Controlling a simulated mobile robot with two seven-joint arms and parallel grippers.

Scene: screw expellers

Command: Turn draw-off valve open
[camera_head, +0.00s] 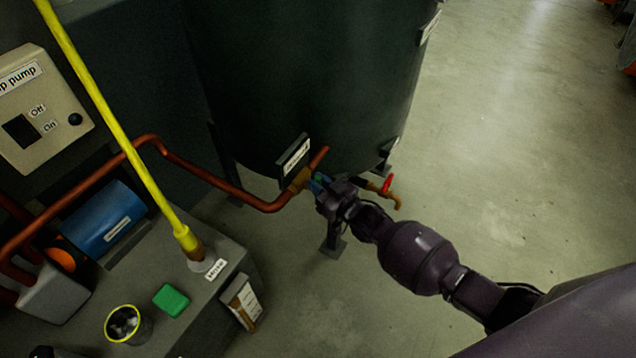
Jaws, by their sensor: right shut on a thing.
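A dark green tank (300,80) stands on legs at the upper middle. A brass valve (300,180) sits low on its front, joined to a copper pipe, under a small label plate (295,156) too small to read. My right gripper (319,184) is at this valve, shut on a small blue-green handle that it mostly hides. Just right of it a brass tap (396,199) with a red lever (388,183) points down. I cannot tell which of the two is the draw-off valve, or how far the held handle is turned. My left gripper is not in view.
A copper pipe (225,188) runs left to a blue pump (103,222) on a grey bench (215,290). A green block (171,300) and a yellow-rimmed cup (123,308) stand there. The floor at right (520,150) is clear.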

